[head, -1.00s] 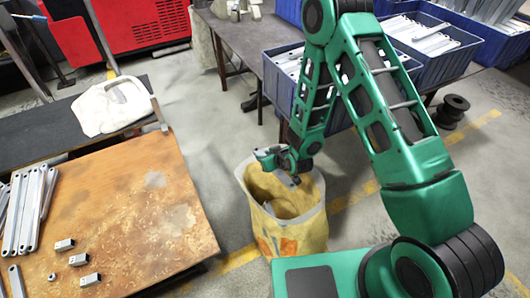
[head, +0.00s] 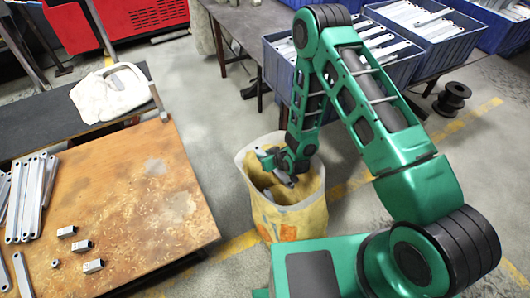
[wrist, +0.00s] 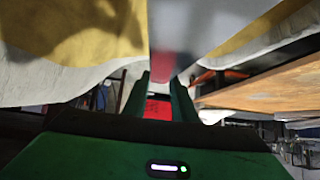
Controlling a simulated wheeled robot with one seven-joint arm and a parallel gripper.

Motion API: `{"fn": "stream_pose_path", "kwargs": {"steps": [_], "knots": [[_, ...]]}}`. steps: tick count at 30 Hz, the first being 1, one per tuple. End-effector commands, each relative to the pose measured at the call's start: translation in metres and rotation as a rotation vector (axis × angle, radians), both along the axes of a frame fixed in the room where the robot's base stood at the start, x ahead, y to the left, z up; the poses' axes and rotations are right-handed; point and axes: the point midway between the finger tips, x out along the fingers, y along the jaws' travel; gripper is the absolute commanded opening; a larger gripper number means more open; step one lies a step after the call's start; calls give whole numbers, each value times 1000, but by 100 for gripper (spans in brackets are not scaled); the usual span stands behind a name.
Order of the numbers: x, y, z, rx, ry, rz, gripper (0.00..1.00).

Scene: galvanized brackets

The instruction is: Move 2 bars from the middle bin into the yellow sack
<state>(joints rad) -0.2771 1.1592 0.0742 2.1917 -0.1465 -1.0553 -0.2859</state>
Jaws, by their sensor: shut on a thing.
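The yellow sack (head: 312,215) stands open on the floor, its pale rim folded out. My gripper (head: 268,158) is inside the sack's mouth, near its left side. In the wrist view my gripper (wrist: 160,100) is shut on a grey metal bar (wrist: 180,30), which runs up out of the picture; yellow and white sack cloth hangs close by. The sack's bottom is hidden. The middle blue bin (head: 440,55), taken as the second of the three in a row, holds several grey bars (head: 412,16).
A blue bin (head: 276,78) on the left is partly hidden by my arm; another blue bin (head: 500,35) stands on the right. A wooden table (head: 150,215) with several bars and small blocks is left of the sack. A black spool (head: 453,97) lies at right.

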Motion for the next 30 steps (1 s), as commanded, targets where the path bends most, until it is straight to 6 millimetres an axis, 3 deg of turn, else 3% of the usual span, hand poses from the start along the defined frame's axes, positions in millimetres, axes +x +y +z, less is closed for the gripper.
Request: {"fn": "stream_pose_path", "kwargs": {"steps": [13,14,16,30], "knots": [[0,1,-4,1,-2,0,0],[0,1,-4,1,-2,0,29],[0,1,-4,1,-1,1,46],[-9,-4,4,1,-1,1,46]]}}
